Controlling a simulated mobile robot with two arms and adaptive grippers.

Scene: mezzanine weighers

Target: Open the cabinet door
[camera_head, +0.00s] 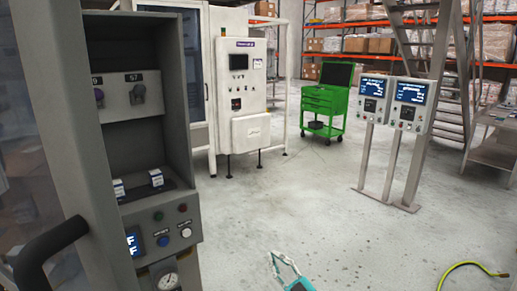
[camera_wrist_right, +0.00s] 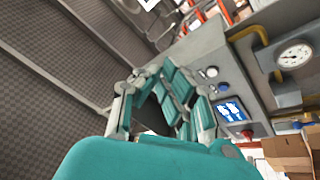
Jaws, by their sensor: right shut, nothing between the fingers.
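A tall grey cabinet unit (camera_head: 158,90) stands close at the left in the head view. A grey-framed door (camera_head: 65,110) with a see-through pane (camera_head: 28,175) is at its left side, with a curved black handle (camera_head: 50,250) low on it. I cannot tell how far the door stands open. My right gripper (camera_head: 284,262), teal and grey, shows at the bottom edge, right of the cabinet and apart from the handle. In the right wrist view the gripper (camera_wrist_right: 152,85) is shut and empty, with a panel with a gauge (camera_wrist_right: 294,54) beyond. My left gripper is not in view.
A white machine cabinet (camera_head: 243,85) and a green tool cart (camera_head: 325,105) stand farther back. Two display posts (camera_head: 391,150) and metal stairs (camera_head: 450,60) are at the right. A yellow-green hose (camera_head: 460,267) lies at the lower right. The middle floor is clear.

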